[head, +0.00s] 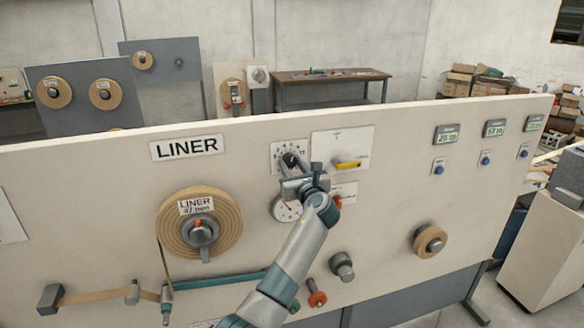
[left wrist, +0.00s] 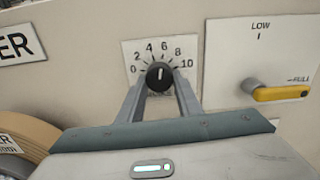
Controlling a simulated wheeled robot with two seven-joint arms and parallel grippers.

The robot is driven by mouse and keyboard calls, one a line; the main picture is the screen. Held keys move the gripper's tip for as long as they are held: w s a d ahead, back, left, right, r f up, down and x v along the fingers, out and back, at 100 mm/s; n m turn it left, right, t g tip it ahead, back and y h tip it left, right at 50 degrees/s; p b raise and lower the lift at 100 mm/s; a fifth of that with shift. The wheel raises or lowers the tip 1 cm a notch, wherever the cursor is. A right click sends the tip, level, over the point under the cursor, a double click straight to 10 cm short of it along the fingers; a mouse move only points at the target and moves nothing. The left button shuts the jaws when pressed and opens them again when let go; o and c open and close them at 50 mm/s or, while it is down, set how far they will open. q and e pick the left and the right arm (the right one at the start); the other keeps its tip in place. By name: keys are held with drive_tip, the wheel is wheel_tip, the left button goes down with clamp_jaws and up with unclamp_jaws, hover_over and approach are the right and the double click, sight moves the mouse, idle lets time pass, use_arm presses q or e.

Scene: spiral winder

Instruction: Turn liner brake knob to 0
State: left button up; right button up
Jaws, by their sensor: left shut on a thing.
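The liner brake knob (left wrist: 159,75) is a round black knob with a white pointer line. It sits on a white scale plate (left wrist: 190,58) marked 0 to 10. The pointer stands nearly straight up, between 4 and 6. My left gripper (left wrist: 160,86) has its two fingers on either side of the knob, shut on it. In the head view, my left gripper (head: 291,168) reaches up to the knob (head: 289,159) from below and covers part of the plate (head: 277,148). My right gripper is in neither view.
A yellow lever (head: 346,164) on a plate marked LOW is right of the knob. A dial gauge (head: 286,209) is just below, partly behind my arm. The liner roll (head: 228,238) is lower left, under the LINER sign (head: 187,147).

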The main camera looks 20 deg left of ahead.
use_arm(q)
drive_tip(key=n+b, duration=0.3)
drive_tip(key=n, duration=0.1)
drive_tip(key=shift+w+d+f, duration=0.1)
drive_tip(key=shift+f, duration=0.15)
drive_tip(key=n+b, duration=0.3)
drive_tip(key=n, duration=0.1)
drive_tip(key=shift+d+n+b, duration=0.1)
drive_tip(key=shift+n+b, duration=0.2)
drive_tip(key=shift+b, duration=0.05)
drive_tip(key=n+b, duration=0.4)
drive_tip(key=shift+r+n, duration=0.1)
drive_tip(key=shift+n, duration=0.2)
drive_tip(key=n+b, duration=0.3)
drive_tip(key=n, duration=0.1)
drive_tip(key=shift+r, duration=0.25)
drive_tip(key=o, duration=1)
drive_tip(key=shift+o, duration=0.2)
drive_tip(key=shift+r, duration=0.1)
